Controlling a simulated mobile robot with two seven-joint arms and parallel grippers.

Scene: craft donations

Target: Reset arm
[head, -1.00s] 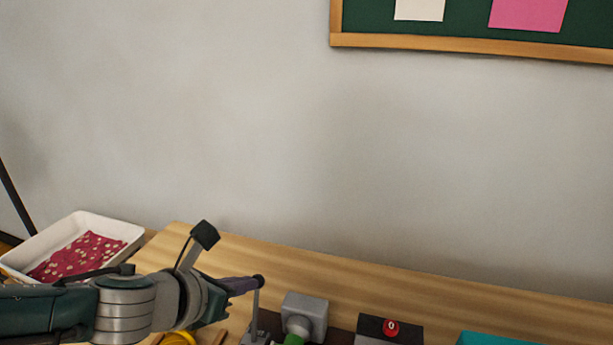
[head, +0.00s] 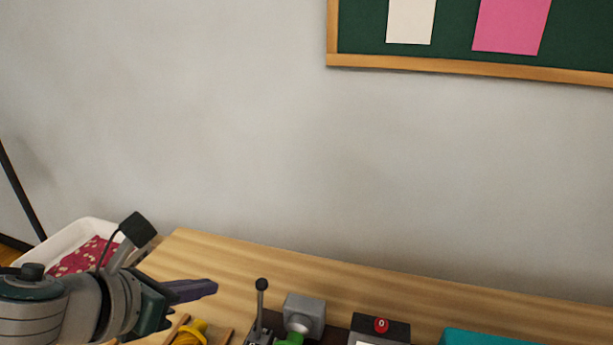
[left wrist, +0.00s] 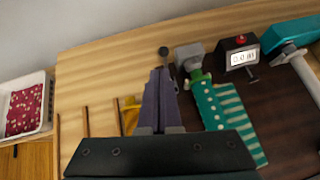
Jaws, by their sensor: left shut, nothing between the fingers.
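My left gripper (head: 205,288) comes in from the left over the left part of the wooden table (head: 290,265). Its purple fingers are together with nothing between them. They point right, short of a lever with a dark ball knob (head: 262,285) in the head view. In the left wrist view the fingers (left wrist: 160,75) point up the picture, and the knob (left wrist: 163,51) shows just past their tips. My right gripper shows no jaws; a pale grey arm-like part (left wrist: 300,68) shows at the right of the left wrist view, and I cannot tell what it is.
A white tray with red patterned fabric (head: 80,255) stands left of the table. A yellow coil (head: 188,335), a grey block device (head: 304,312), a box with a red button (head: 381,325) and a teal item (head: 490,337) line the table. Green striped fabric (left wrist: 230,115) lies on a dark mat.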

